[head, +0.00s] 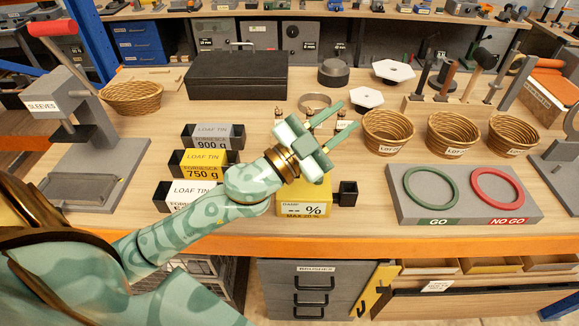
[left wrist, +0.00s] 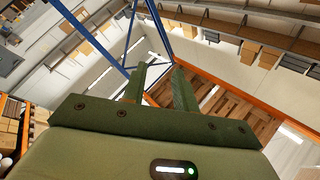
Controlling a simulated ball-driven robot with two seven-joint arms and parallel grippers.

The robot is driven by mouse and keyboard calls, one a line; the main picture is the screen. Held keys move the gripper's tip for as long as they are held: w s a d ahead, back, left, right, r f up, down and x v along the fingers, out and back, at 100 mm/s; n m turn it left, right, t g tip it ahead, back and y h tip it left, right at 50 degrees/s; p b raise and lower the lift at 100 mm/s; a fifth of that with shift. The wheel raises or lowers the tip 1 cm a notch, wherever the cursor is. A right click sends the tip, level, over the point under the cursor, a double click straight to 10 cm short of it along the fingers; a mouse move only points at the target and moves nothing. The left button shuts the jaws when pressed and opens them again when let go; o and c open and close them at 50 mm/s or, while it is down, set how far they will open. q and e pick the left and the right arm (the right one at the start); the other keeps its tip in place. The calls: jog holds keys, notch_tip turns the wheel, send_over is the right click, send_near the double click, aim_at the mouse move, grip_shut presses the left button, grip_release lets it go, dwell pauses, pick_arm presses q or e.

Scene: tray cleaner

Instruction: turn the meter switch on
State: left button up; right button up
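The meter (head: 303,210) is a yellow box near the front edge of the bench in the head view. Its pale display reads "-- %", with "MAX 20 %" below. My left gripper and forearm cover its upper part, and I cannot make out the switch. My left gripper (head: 342,118) is above and behind the meter, with its two green fingers apart, empty, and pointing up and to the right. In the left wrist view the fingers (left wrist: 160,88) are also apart with nothing between them. My right gripper is not in view.
A small black open box (head: 348,194) stands right of the meter. Loaf tins (head: 199,164) are on the left. The GO/NO GO gauge block (head: 463,205) is on the right, with wicker baskets (head: 387,135) behind.

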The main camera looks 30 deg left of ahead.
pick_arm(q)
jog(key=d+m+g+h, duration=0.5)
jog(key=m+g+h, duration=0.35)
jog(key=g, duration=0.25)
jog(key=s+a+f+n+g+y, duration=0.1)
jog(key=a+f+n+g+y, duration=0.25)
jog(key=a+y, duration=0.55)
jog(key=a+f+n+g+y, duration=0.25)
jog(key=a+n+y, duration=0.25)
jog(key=a, duration=0.7)
jog(key=shift+g+h, duration=0.25)
jog(key=shift+g, duration=0.05)
jog(key=p+x, duration=0.1)
jog(key=x, duration=1.3)
jog(key=shift+d+f, duration=0.25)
jog(key=shift+f, duration=0.1)
grip_shut()
